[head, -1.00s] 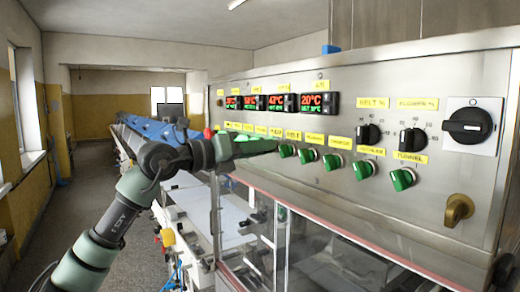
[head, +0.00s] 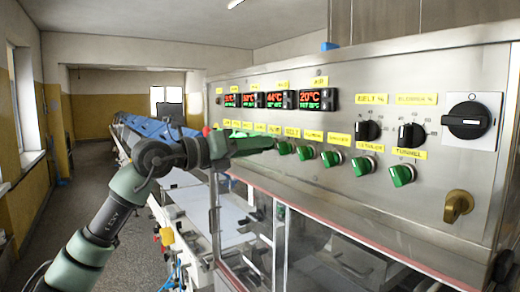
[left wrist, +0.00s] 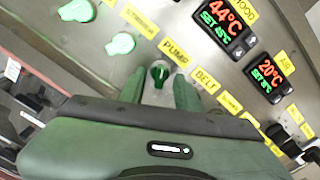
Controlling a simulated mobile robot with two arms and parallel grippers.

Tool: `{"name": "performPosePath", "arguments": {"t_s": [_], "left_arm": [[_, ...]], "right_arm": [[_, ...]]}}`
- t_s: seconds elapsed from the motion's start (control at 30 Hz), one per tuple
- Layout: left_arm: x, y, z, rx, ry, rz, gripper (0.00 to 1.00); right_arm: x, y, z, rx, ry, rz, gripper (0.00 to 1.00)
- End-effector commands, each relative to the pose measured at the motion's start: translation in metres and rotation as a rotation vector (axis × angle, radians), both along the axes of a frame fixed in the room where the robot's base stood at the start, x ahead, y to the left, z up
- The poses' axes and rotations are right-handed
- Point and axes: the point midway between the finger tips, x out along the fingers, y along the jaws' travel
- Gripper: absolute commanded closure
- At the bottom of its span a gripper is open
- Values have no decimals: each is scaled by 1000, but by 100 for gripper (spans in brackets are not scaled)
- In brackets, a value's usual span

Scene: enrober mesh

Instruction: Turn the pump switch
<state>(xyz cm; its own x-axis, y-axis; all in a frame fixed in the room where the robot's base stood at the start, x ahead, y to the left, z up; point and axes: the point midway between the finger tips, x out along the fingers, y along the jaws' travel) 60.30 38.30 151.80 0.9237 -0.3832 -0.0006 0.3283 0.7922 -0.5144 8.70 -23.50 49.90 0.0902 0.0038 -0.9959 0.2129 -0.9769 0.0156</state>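The pump switch (left wrist: 159,72) is a small green knob on a silver ring in the left wrist view, just below the yellow PUMP label (left wrist: 174,51). My left gripper (left wrist: 160,88) is open, with one green finger on each side of the knob. I cannot tell whether the fingers touch it. In the head view my left gripper (head: 262,144) reaches the panel from the left and hides the pump switch. My right gripper is not in view.
The steel panel (head: 440,75) holds a row of other green knobs, one nearest to the right (head: 284,147). Temperature displays (head: 317,99) sit above. Black dials (head: 411,136) and a large black rotary switch (head: 468,120) are farther right. Clear guard windows (head: 330,255) lie below.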

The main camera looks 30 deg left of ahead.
Motion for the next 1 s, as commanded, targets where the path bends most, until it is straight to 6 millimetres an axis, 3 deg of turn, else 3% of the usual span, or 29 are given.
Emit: {"name": "performPosePath", "arguments": {"t_s": [0.2, 0.4, 1.0], "left_arm": [[-35, 15, -7, 4, 1, 3, 67], [-57, 24, -4, 2, 2, 2, 67], [-62, 25, -1, 1, 2, 0, 67]], "right_arm": [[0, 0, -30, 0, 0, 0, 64], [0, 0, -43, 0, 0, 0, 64], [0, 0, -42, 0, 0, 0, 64]]}}
